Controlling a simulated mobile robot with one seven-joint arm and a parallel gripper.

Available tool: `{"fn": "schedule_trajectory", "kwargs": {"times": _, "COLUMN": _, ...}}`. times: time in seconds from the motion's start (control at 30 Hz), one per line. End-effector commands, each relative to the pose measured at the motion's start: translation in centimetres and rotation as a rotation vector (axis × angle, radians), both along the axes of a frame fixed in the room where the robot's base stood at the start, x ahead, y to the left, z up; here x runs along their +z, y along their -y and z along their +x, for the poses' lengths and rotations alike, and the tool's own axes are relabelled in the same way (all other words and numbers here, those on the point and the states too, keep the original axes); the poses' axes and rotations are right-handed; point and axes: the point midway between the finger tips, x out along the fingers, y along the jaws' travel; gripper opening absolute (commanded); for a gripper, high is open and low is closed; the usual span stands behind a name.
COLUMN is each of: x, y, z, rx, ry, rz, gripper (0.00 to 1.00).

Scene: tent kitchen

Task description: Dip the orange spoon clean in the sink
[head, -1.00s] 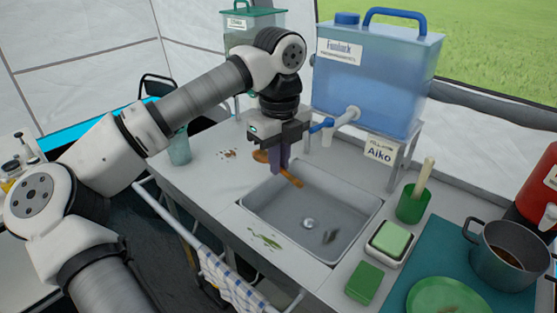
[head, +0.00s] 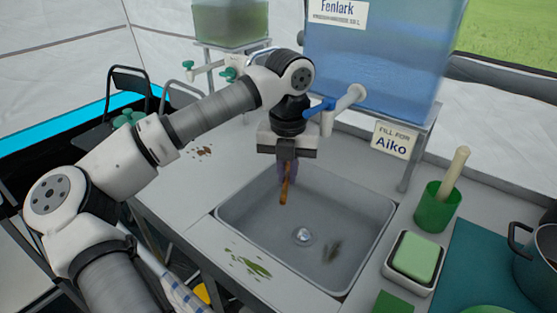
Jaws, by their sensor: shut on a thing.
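In the head view, my gripper (head: 288,170) points down over the back left part of the sink (head: 252,226). It is shut on the orange spoon (head: 284,192), which hangs between the fingers with its visible end pointing down and toward the front. The spoon appears to be above the sink floor; I cannot tell the exact gap. The basin shows a round drain (head: 302,235) and a dark smear (head: 333,250), with no clear sign of standing water.
A blue water tank (head: 382,62) with a tap (head: 340,106) stands behind the sink. To the right are a green cup (head: 437,208) with a handle in it, a green sponge (head: 414,256) in a tray, and a dark pot (head: 540,250). Green scraps (head: 250,264) lie on the front counter.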

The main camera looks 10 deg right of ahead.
Motion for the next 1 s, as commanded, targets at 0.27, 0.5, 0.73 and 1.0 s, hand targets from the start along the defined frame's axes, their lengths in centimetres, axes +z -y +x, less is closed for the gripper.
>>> {"fn": "schedule_trajectory", "kwargs": {"times": 0.27, "x": -1.7, "y": 0.4, "z": -0.5, "rx": -0.033, "ry": -0.003, "rz": 0.0, "gripper": 0.0}}
{"fn": "schedule_trajectory", "kwargs": {"times": 0.5, "x": -4.2, "y": 0.4, "z": -0.5, "rx": -0.03, "ry": -0.004, "rz": -0.001, "gripper": 0.0}}
{"fn": "schedule_trajectory", "kwargs": {"times": 0.73, "x": -6.4, "y": 0.3, "z": -0.4, "rx": -0.027, "ry": -0.003, "rz": -0.001, "gripper": 0.0}}
{"fn": "schedule_trajectory", "kwargs": {"times": 1.0, "x": -9.1, "y": 0.3, "z": -0.4, "rx": -0.027, "ry": -0.002, "rz": -0.001, "gripper": 0.0}}
